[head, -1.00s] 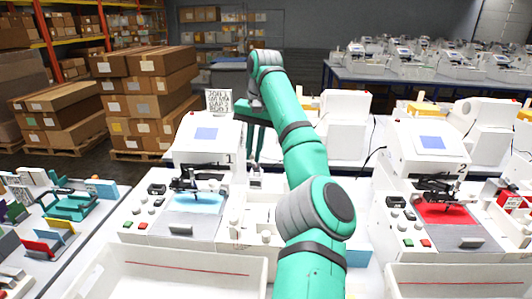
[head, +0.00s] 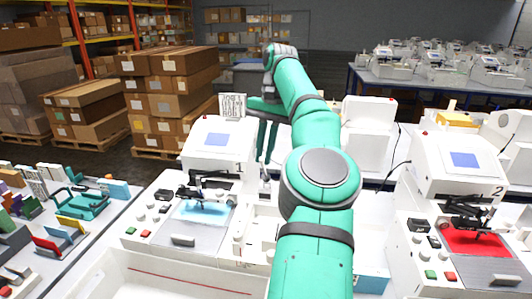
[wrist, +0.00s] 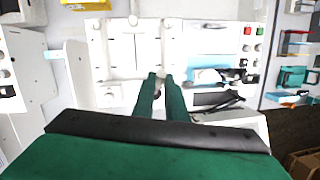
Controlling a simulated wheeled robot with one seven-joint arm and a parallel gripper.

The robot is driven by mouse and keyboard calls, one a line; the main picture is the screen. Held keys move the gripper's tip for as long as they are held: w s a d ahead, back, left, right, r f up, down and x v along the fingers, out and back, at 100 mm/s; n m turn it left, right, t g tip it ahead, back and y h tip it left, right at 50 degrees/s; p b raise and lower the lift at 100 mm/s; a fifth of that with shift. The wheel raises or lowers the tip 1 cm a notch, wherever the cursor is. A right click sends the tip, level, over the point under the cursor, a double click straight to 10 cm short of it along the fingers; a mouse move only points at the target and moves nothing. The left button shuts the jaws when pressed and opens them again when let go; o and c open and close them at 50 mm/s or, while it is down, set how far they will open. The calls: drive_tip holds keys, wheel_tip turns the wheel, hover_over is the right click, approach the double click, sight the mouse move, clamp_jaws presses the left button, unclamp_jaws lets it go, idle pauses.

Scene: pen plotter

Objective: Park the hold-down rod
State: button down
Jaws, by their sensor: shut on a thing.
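My gripper (head: 265,160) points down behind and right of plotter 1 (head: 215,140), its long teal fingers close together. In the wrist view my gripper (wrist: 161,76) is shut on a small pale-grey piece (wrist: 159,71), apparently the hold-down rod's end; the fingers hide most of it. Whether the rod is seated in anything cannot be told. Plotter 1 has a light-blue bed (head: 200,211) and a black pen arm (head: 205,186) over it. A white panel (wrist: 130,60) with small knobs lies beneath the fingers in the wrist view.
Plotter 2 (head: 458,165) with a red bed stands at the right. A white open tray (head: 110,262) is in front of plotter 1. Coloured holders (head: 80,203) crowd the left table. A printed sign (head: 232,106) shows beside my gripper. Stacked boxes (head: 165,95) stand behind.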

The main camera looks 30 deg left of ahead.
drive_tip(key=shift+w+f, duration=0.15)
drive_tip(key=shift+f, duration=0.05)
drive_tip(key=shift+a, duration=0.15)
drive_tip(key=c, duration=1.8)
unclamp_jaws()
drive_tip(key=shift+o, duration=0.2)
drive_tip(key=shift+d, duration=0.2)
drive_tip(key=shift+a+r, duration=0.15)
drive_tip(key=shift+r, duration=0.15)
